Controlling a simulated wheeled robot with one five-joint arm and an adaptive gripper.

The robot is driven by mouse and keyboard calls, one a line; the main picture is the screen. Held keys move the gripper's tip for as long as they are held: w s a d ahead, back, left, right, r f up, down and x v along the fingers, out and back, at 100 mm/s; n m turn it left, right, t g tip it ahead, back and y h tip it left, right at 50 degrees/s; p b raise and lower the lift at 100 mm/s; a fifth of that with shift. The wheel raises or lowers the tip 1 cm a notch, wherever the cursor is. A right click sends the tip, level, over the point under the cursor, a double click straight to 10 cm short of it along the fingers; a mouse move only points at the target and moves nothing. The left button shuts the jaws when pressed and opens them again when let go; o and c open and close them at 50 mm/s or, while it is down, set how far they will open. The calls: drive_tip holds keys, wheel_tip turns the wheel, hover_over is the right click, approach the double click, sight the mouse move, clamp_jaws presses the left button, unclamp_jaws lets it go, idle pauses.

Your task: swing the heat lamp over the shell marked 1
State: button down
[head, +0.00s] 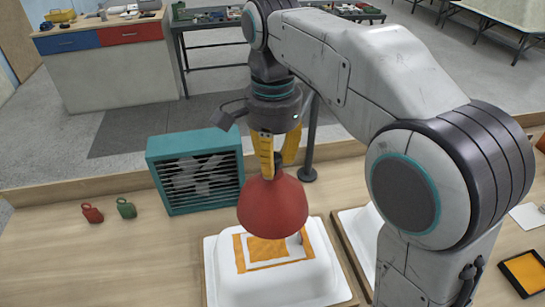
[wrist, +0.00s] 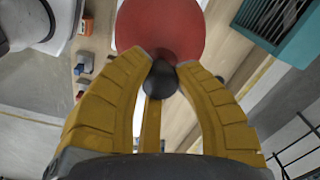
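The heat lamp has a red dome shade (head: 273,207) with a black knob on top. In the head view it hangs over a white bathtub shell (head: 235,290) with an orange patch (head: 262,248) on it. The lamp hides part of the patch, and I read no number there. A second white shell (head: 357,232) at the right is mostly hidden by my arm. My gripper (head: 277,158) has yellow fingers pointing down at the lamp's top. In the wrist view the fingers (wrist: 163,62) close around the black knob (wrist: 160,80), with the red shade (wrist: 160,25) beyond.
A teal slatted heater or fan box (head: 196,170) stands left of the lamp. A dark post (head: 309,150) stands behind it. Red (head: 92,213) and green (head: 126,208) small weights sit at the left. A black-framed orange pad (head: 526,272) lies at the right. The left front bench is clear.

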drive_tip(key=c, duration=0.9)
unclamp_jaws()
drive_tip(key=shift+r, duration=0.15)
drive_tip(key=shift+r, duration=3.55)
drive_tip(key=shift+s+d, duration=0.1)
drive_tip(key=shift+d, duration=0.15)
drive_tip(key=s+d+f+n+t, duration=0.1)
drive_tip(key=s+d+f+n, duration=0.2)
drive_tip(key=s+d+f, duration=0.1)
drive_tip(key=s+d+f+n+t, duration=0.2)
drive_tip(key=s+d+f+n, duration=0.1)
drive_tip(key=s+f, duration=0.3)
drive_tip(key=s+d+f+n+t, duration=0.1)
drive_tip(key=s+d+f+n, duration=0.2)
drive_tip(key=s+d+f, duration=0.2)
drive_tip(key=shift+d+f+n+t, duration=0.3)
drive_tip(key=shift+d+f+n, duration=0.1)
drive_tip(key=shift+f, duration=0.15)
